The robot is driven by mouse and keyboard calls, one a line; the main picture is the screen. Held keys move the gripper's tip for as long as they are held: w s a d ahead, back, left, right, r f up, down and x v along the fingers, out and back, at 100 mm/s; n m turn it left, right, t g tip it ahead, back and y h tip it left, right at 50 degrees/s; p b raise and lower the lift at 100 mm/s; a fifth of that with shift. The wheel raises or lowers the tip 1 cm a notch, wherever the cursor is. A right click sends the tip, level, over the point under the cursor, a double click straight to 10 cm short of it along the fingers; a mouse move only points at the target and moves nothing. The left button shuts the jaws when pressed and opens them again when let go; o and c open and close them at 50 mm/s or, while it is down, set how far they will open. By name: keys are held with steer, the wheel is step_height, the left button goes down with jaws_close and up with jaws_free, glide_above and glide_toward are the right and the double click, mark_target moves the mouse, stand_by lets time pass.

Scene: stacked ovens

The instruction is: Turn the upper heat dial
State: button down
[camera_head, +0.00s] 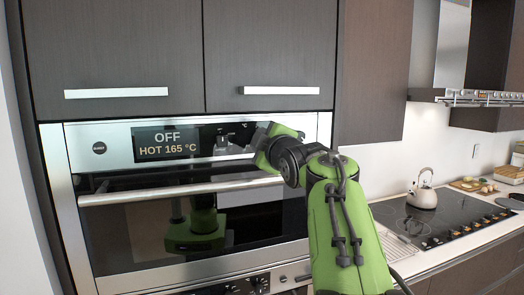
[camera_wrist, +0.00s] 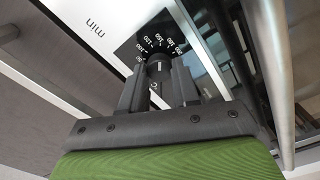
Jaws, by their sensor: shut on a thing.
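The upper oven (camera_head: 110,165) has a display (camera_head: 165,144) reading "OFF" and "HOT 165 °C". Its heat dial (camera_wrist: 157,68) is a dark knob on a black plate with white temperature numbers, seen in the wrist view. My gripper (camera_wrist: 158,82) has its two grey fingers on either side of this knob, shut on it. In the head view my gripper (camera_head: 248,141) is at the right part of the control panel and covers the heat dial, with only the "°C" mark showing above. Another dial (camera_head: 222,138) shows just left of my fingers.
The oven's long door handle (camera_head: 150,193) runs below the panel, under my gripper. Cabinet handles (camera_head: 281,90) jut out above. A lower oven's controls (camera_head: 250,283) show at the bottom. A kettle (camera_head: 424,194) stands on the cooktop at right.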

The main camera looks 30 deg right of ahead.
steer(key=n+b, duration=0.1)
steer(key=n, duration=0.2)
steer(key=n+b, duration=0.2)
steer(key=n, duration=0.1)
steer(key=shift+f+n, duration=0.2)
steer(key=shift+n, duration=0.1)
steer(key=n+b, duration=0.2)
steer(key=n, duration=0.4)
steer(key=n+b, duration=0.1)
steer(key=n, duration=0.5)
steer(key=shift+n, duration=0.4)
steer(key=n, duration=0.6)
steer(key=shift+d, duration=0.15)
steer(key=shift+n, duration=0.3)
steer(key=c, duration=0.8)
jaws_free()
